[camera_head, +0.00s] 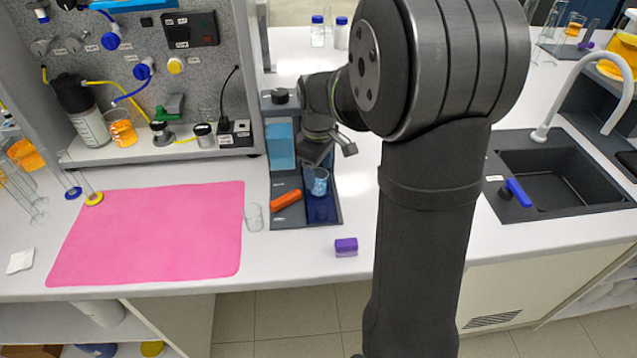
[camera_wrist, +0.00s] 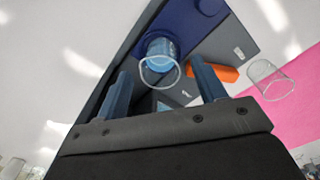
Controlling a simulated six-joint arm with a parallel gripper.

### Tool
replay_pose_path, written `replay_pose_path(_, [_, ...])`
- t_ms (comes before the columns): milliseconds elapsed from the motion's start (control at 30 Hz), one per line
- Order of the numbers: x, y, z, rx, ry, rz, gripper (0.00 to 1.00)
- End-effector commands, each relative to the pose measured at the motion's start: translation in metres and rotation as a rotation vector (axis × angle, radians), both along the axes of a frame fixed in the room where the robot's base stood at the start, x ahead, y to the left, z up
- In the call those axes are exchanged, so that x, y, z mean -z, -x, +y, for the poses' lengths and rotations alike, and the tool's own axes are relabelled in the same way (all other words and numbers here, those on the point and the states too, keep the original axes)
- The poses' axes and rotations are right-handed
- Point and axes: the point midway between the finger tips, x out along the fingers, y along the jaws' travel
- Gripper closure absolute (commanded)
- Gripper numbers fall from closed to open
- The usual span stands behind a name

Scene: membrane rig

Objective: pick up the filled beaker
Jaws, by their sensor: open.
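A small glass beaker with pale blue liquid (camera_head: 318,183) stands upright on the dark blue pad of a dark grey bench device (camera_head: 331,218). The beaker (camera_wrist: 160,60) also shows in the wrist view, just beyond the fingertips. My gripper (camera_head: 326,158) is close to the beaker in the head view, partly hidden by the arm. In the wrist view my gripper (camera_wrist: 165,85) is open, its two fingers spread wide with nothing held between them. The beaker's rim lies roughly between the finger lines, nearer the left finger.
An orange object (camera_head: 286,200) lies on the device, left of the beaker. An empty beaker (camera_head: 253,217) stands on the bench beside the device, near the pink mat (camera_head: 150,265). A purple block (camera_head: 346,247) lies in front. A beaker of orange liquid (camera_head: 121,130) stands on the rig's shelf.

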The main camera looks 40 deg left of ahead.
Motion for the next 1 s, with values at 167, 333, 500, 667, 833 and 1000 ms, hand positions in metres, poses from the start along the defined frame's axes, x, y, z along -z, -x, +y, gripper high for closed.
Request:
replay_pose_path(167, [0.027, 0.001, 0.004, 0.000, 0.003, 0.002, 0.36])
replay_pose_path(333, [0.036, 0.000, 0.004, 0.001, 0.001, 0.001, 0.36])
replay_pose_path(500, [0.035, 0.000, 0.004, 0.001, 0.000, 0.001, 0.36])
replay_pose_path(667, [0.035, 0.000, 0.004, 0.001, 0.000, 0.001, 0.68])
replay_pose_path(833, [0.035, 0.000, 0.004, 0.001, 0.000, 0.001, 0.85])
replay_pose_path(1000, [0.034, 0.000, 0.004, 0.001, 0.000, 0.001, 0.85])
